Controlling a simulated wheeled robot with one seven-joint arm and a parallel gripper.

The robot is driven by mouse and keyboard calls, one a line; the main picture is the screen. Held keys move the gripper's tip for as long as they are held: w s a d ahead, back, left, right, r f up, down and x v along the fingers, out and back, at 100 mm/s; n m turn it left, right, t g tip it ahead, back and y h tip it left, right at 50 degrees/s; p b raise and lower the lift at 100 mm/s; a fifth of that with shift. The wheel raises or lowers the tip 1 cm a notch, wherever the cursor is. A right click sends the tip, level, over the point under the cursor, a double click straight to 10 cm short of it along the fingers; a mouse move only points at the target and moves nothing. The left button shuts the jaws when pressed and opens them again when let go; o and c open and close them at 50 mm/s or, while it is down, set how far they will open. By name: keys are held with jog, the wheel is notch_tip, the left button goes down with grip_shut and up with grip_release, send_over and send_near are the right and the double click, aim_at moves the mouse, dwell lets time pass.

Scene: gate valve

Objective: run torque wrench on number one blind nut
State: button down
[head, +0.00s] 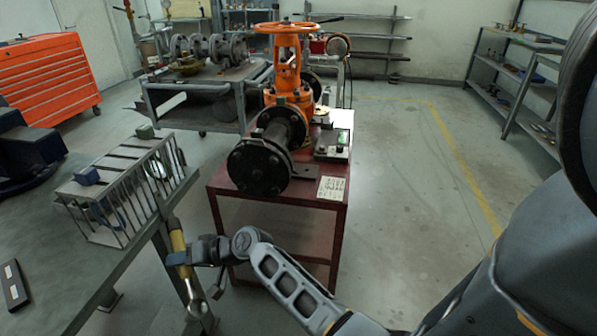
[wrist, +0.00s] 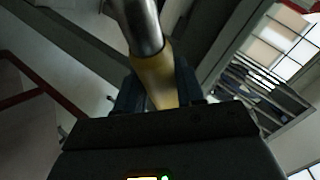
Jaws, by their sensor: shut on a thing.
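The orange gate valve (head: 288,72) stands on a dark red stand (head: 235,209). Its black pipe end with a blind flange (head: 262,162) faces me, with several nuts around the rim. Which nut is number one I cannot tell. My gripper (head: 178,257) is shut on the yellow grip of a torque wrench (head: 178,240), beside the grey bench edge and left of the stand. The wrench hangs roughly upright, with a round metal end (head: 196,308) low down. In the wrist view the wrench's yellow grip (wrist: 155,80) sits between my fingers. The wrench is apart from the flange.
A grey bench (head: 60,270) with a wire rack (head: 125,187) is close on the left of my gripper. A cart with flanged parts (head: 205,90) stands behind it. An orange tool chest (head: 45,78) is at the back left. The floor right of the stand is clear.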

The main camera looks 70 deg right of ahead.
jog(key=s+d+r+m+t+h+b, duration=0.1)
jog(key=s+d+r+m+h, duration=0.2)
jog(key=d+r+m+h, duration=0.4)
jog(key=s+d+r+m+t+h+b, duration=0.1)
jog(key=s+d+r+m+h, duration=0.2)
jog(key=d+h, duration=0.6)
jog(key=s+d+r+m+g+h, duration=0.3)
jog(key=s+m+g+h, duration=0.2)
jog(key=s+g, duration=0.2)
jog(key=s+d+r+m+g+h+b, duration=0.1)
jog(key=s+d+r+m+g+h, duration=0.2)
jog(key=s+m+g+h, duration=0.3)
jog(key=s+r+g, duration=0.1)
jog(key=s+g, duration=0.1)
jog(key=s, duration=0.2)
jog(key=shift+d+r, duration=0.2)
jog(key=shift+d, duration=0.2)
jog(key=shift+f, duration=0.1)
